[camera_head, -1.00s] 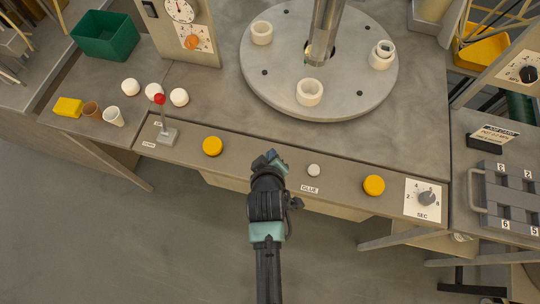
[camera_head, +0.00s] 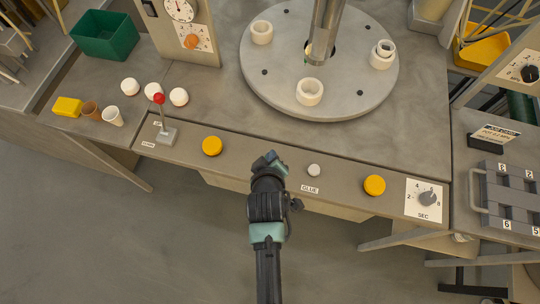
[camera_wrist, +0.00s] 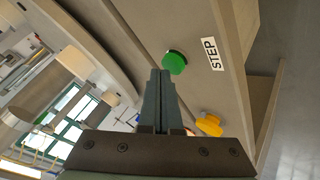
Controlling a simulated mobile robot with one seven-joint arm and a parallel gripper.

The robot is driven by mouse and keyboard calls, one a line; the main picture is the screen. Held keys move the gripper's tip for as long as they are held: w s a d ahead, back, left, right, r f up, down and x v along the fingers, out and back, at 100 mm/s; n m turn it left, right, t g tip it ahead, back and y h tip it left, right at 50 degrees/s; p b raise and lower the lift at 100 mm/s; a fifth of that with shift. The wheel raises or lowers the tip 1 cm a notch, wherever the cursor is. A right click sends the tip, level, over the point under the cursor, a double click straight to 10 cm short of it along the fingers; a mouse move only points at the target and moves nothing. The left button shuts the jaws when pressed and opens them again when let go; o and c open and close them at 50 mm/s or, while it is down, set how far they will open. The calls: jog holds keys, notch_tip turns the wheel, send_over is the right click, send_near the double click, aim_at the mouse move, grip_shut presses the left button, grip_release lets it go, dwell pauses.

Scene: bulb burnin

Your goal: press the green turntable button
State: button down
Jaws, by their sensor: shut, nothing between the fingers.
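The green button (camera_wrist: 174,62) shows in the wrist view, a round cap on the panel beside a "STEP" label (camera_wrist: 212,53). It lies just beyond and slightly right of my fingertips, and I cannot tell whether they touch it. My gripper (camera_wrist: 160,76) is shut and empty. In the head view my gripper (camera_head: 270,160) is over the front panel, between a yellow button and the white "GLUE" button; the green button does not show there, apparently hidden by my gripper. The turntable (camera_head: 290,98) is behind, with several white rings on it.
Yellow buttons stand left (camera_head: 212,146) and right (camera_head: 374,185) on the panel, with the white button (camera_head: 313,170) between. A red-knobbed lever (camera_head: 166,125) rises at left. A seconds dial (camera_head: 427,199) is at right. A metal column (camera_head: 325,35) stands over the turntable.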

jog(key=shift+f+b, duration=0.35)
jog(key=shift+f, duration=0.15)
dwell(0.3)
dwell(0.4)
jog(key=shift+r+p, duration=0.9)
jog(key=shift+p, duration=0.1)
notch_tip(320, 180, up, 5)
jog(key=p, duration=0.5)
jog(key=shift+r, duration=0.1)
dwell(0.4)
